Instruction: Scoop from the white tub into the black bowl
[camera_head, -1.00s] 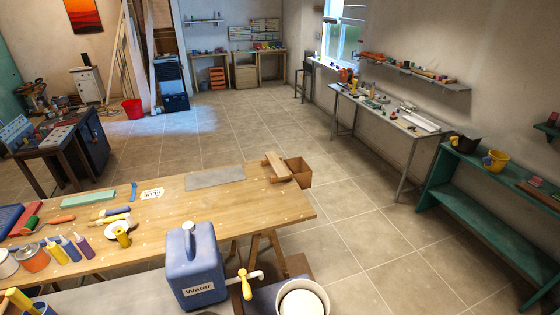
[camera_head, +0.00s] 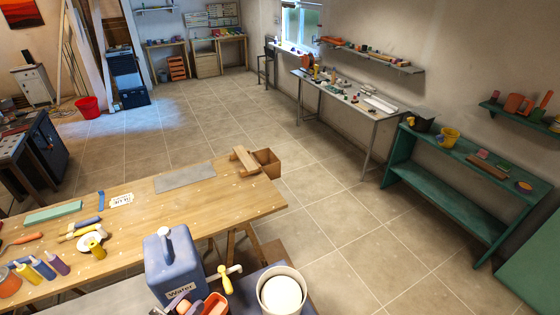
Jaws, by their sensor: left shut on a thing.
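The white tub (camera_head: 282,293) stands at the bottom of the head view, right of the blue water container. It is open at the top and a pale white filling shows inside. An orange-red thing (camera_head: 214,304), which looks like a scoop, shows at the bottom edge, left of the tub and apart from it. My left gripper (camera_head: 193,308) is shut on it, only partly in view and mostly cut off by the frame. My right gripper is out of view.
The blue water container (camera_head: 172,264) with its yellow-handled tap (camera_head: 224,280) stands close to the left of the tub. A wooden workbench (camera_head: 235,200) with paints and tools lies behind. A green shelf (camera_head: 460,180) holds a black bucket and a yellow one. Open tiled floor lies right of the tub.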

